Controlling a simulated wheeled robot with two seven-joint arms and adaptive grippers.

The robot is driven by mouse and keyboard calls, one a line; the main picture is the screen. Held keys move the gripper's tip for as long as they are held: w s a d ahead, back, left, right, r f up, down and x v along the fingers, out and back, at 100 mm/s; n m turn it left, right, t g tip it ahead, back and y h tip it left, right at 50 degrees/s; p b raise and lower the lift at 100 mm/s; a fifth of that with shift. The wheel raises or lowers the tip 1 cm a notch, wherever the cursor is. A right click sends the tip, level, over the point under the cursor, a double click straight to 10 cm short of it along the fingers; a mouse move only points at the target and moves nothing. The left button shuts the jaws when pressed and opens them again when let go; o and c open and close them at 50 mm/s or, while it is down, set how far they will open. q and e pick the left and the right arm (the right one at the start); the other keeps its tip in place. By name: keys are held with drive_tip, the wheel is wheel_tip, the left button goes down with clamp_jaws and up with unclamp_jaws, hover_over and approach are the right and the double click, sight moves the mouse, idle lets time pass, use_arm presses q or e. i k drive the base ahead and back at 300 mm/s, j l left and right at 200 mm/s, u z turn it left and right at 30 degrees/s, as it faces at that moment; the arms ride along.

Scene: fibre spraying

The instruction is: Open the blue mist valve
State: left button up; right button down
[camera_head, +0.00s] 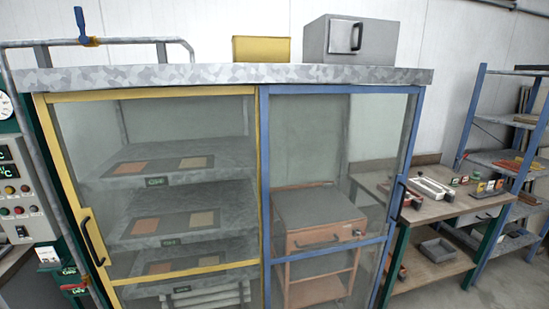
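A blue valve handle (80,22) stands upright on a brass-coloured valve body (90,42) at the upper left. The valve sits on a grey pipe (115,42) that runs above the cabinet's top left corner. Neither of my grippers shows in the head view, so nothing of mine is seen touching the valve.
A glass cabinet with a yellow-framed door (150,97) and a blue-framed door (340,89) fills the middle, both seemingly shut. A control panel (22,232) stands at the left edge. A yellow box (261,49) and grey box (322,40) sit on top. A workbench (450,212) stands right.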

sight(83, 39)
drive_tip(key=j+u, duration=0.15)
drive_tip(key=j, duration=0.25)
drive_tip(key=i+j+u, duration=0.1)
drive_tip(key=j, duration=0.25)
drive_tip(key=i+j+u, duration=0.15)
drive_tip(key=j, duration=0.2)
drive_tip(key=j+u, duration=0.1)
drive_tip(key=j, duration=0.25)
drive_tip(key=i, duration=0.05)
